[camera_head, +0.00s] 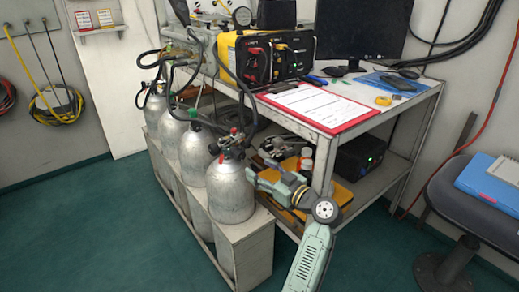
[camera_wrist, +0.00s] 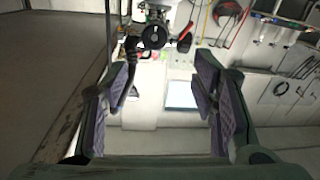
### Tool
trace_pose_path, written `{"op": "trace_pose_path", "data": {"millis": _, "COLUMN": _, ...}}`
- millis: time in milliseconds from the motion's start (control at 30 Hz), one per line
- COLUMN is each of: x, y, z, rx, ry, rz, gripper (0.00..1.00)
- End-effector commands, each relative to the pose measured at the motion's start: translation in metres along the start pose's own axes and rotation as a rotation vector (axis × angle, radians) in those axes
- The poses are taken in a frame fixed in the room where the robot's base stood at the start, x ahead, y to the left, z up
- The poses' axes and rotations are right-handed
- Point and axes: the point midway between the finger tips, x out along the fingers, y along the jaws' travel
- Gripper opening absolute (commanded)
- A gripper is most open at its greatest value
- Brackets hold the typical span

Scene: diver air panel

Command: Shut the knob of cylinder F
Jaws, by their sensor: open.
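Several silver cylinders stand in a row in a rack on the left; no letter is readable, so I cannot tell which is cylinder F. The nearest cylinder (camera_head: 230,190) has a valve with red and green parts (camera_head: 234,132) on top. My gripper (camera_head: 260,168) is just right of this cylinder's shoulder, below its valve; contact cannot be told. In the wrist view my gripper (camera_wrist: 160,90) is open, its purple pads wide apart with nothing held between them. A dark round knob (camera_wrist: 154,36) on a valve shows beyond and above the fingertips.
The pale rack (camera_head: 245,243) encloses the cylinders' lower parts. Black hoses (camera_head: 197,58) run above them. The table (camera_head: 345,133) carries a red clipboard (camera_head: 318,106), a yellow-black unit (camera_head: 265,57) and a monitor (camera_head: 362,28). Clutter fills its lower shelf. Green floor (camera_head: 90,225) is clear at left.

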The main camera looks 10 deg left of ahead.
Motion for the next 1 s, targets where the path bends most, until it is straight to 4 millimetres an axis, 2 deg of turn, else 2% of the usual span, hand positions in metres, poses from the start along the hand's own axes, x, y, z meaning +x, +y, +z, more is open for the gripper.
{"op": "trace_pose_path", "data": {"millis": 67, "x": -0.005, "y": 0.002, "z": 0.006, "rx": 0.005, "ry": 0.0, "rz": -0.01, "gripper": 0.53}}
{"op": "trace_pose_path", "data": {"millis": 167, "x": -0.002, "y": 0.002, "z": 0.008, "rx": 0.005, "ry": 0.001, "rz": -0.014, "gripper": 0.53}}
{"op": "trace_pose_path", "data": {"millis": 700, "x": 0.088, "y": 0.001, "z": 0.007, "rx": 0.006, "ry": 0.001, "rz": -0.012, "gripper": 0.53}}
{"op": "trace_pose_path", "data": {"millis": 833, "x": 0.098, "y": 0.001, "z": 0.007, "rx": 0.006, "ry": 0.0, "rz": -0.011, "gripper": 0.53}}
{"op": "trace_pose_path", "data": {"millis": 1000, "x": 0.101, "y": 0.001, "z": 0.008, "rx": 0.004, "ry": 0.0, "rz": -0.01, "gripper": 0.53}}
